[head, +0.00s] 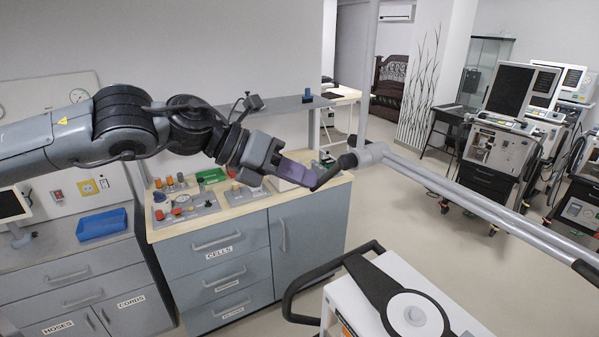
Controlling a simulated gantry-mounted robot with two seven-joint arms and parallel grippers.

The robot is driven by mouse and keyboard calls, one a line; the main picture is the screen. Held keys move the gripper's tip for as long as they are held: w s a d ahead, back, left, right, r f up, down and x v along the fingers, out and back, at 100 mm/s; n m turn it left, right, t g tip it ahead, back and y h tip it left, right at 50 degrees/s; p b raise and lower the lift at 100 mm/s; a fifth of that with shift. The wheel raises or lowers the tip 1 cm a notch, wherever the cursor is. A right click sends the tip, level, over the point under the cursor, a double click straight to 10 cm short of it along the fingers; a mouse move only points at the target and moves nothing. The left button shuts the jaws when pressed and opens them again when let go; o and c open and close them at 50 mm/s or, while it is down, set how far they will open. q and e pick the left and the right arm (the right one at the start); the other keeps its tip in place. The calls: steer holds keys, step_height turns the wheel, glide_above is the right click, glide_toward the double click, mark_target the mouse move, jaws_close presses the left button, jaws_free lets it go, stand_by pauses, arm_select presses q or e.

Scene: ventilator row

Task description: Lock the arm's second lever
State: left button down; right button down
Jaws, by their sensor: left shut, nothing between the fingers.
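The jointed grey support arm (470,199) has a bar that runs from an elbow joint at the upright pole (366,75) down to the right edge. A short black lever (332,173) sticks out from the left of that elbow joint, slanting down and left. My left gripper (310,181) reaches in from the left. Its purplish fingers are shut and empty, at the lever's free end. I cannot tell whether they touch it. A dark part (585,270) sits on the bar's lower right end; I cannot tell whether it is a lever. My right gripper is out of view.
A white cart (385,300) with a black handle and a round disc stands at the front. The cells cabinet (290,240) stands behind my gripper, with fittings on its wooden top. Ventilators (495,145) stand at the right. Open floor (440,240) lies between.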

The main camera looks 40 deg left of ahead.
arm_select(q)
steer(key=shift+s+d+f+n+h+b, duration=0.1)
steer(key=shift+d+f+n+h+b, duration=0.2)
steer(key=shift+n+h+b, duration=0.25)
steer(key=shift+s+d+f+n+h+b, duration=0.1)
steer(key=shift+d+f+n+h+b, duration=0.2)
steer(key=shift+h, duration=0.35)
steer(key=shift+a+r, duration=0.1)
